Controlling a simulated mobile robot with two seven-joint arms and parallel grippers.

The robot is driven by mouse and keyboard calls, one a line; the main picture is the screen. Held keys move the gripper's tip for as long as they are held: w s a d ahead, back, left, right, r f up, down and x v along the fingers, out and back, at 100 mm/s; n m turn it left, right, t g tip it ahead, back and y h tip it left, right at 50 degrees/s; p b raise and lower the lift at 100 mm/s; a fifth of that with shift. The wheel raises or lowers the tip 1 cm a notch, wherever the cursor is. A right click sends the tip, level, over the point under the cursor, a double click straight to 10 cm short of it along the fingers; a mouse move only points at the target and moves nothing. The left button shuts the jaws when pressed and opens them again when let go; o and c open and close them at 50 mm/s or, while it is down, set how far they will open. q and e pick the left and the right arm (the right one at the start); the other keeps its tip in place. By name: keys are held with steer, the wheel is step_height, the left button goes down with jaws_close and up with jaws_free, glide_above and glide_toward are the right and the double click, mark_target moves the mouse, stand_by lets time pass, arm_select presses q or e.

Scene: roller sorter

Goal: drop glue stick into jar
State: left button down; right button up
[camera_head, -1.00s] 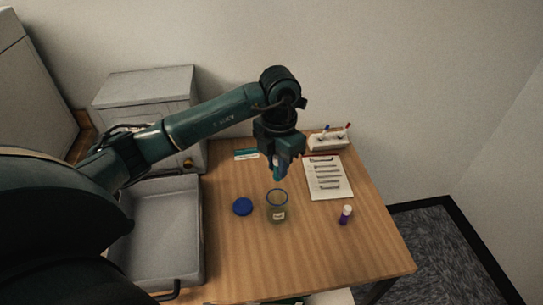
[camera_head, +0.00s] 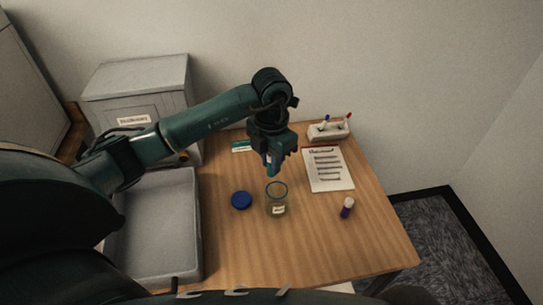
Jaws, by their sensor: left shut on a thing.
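My left gripper (camera_head: 272,157) points down above the jar and is shut on a blue stick (camera_head: 271,169), which looks like the glue stick; the fingers hide most of it. The open glass jar (camera_head: 277,209) with a blue rim and a small white label stands upright on the wooden table. The stick's lower end is just above and slightly left of the jar mouth, apart from it. A blue round lid (camera_head: 241,200) lies left of the jar. My right gripper is not in view.
A small purple stick with a pale cap (camera_head: 347,208) stands at the right. A clipboard (camera_head: 328,170) and a pen holder (camera_head: 328,132) are behind it. A grey tray (camera_head: 190,225) and a labelled grey box (camera_head: 140,88) are at the left. The table front is clear.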

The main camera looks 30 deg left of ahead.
arm_select(q)
steer(key=shift+f, duration=0.5)
steer(key=c, duration=1.2)
jaws_free()
steer(key=shift+c, duration=0.2)
step_height(320, 180, up, 13)
steer(key=shift+r, duration=0.15)
steer(key=shift+d, duration=0.1)
